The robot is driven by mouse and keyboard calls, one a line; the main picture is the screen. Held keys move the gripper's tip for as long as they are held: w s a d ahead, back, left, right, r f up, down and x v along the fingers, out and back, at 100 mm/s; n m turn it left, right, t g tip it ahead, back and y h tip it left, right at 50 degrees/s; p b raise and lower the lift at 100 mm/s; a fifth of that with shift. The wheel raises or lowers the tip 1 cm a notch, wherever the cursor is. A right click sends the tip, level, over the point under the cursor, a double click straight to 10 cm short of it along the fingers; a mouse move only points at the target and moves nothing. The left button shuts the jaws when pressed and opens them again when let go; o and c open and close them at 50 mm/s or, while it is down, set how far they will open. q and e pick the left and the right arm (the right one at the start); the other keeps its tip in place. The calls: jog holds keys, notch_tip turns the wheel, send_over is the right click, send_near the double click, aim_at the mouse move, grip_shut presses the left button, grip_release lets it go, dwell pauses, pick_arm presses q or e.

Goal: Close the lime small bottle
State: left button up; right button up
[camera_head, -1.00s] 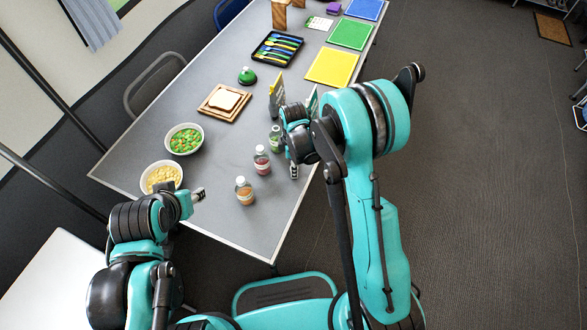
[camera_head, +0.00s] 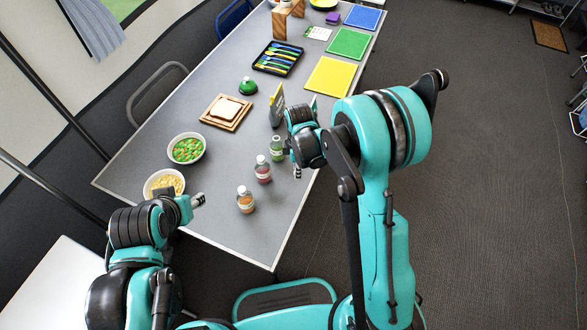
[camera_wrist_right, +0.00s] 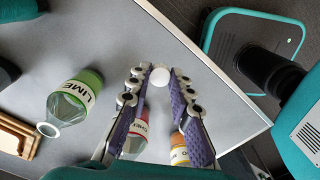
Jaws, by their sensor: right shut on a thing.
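The lime small bottle (camera_head: 277,150) is clear with a green label and stands on the table, left of my right gripper. In the right wrist view the lime bottle (camera_wrist_right: 75,98) has a bare, uncapped mouth and is apart from the fingers. My right gripper (camera_wrist_right: 160,78) is shut on a round white cap (camera_wrist_right: 159,76) at its fingertips. In the head view the right gripper (camera_head: 297,171) is over the table's right edge, and the cap cannot be made out. My left gripper (camera_head: 197,200) is near the bowls at the table's near-left; its finger opening is unclear.
A red-labelled bottle (camera_head: 263,171) and an orange one (camera_head: 246,201) stand nearer on the grey table (camera_head: 222,225). Bowls of vegetables (camera_head: 187,148) and yellow pieces (camera_head: 165,182) are at left. A bread board (camera_head: 226,113) and a grey-yellow upright item (camera_head: 276,106) stand beyond.

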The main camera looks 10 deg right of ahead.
jog(key=s+d+r+p, duration=0.2)
jog(key=s+d+r, duration=0.3)
jog(key=s, duration=0.3)
jog(key=shift+d+r+p, duration=0.3)
jog(key=shift+r, duration=0.1)
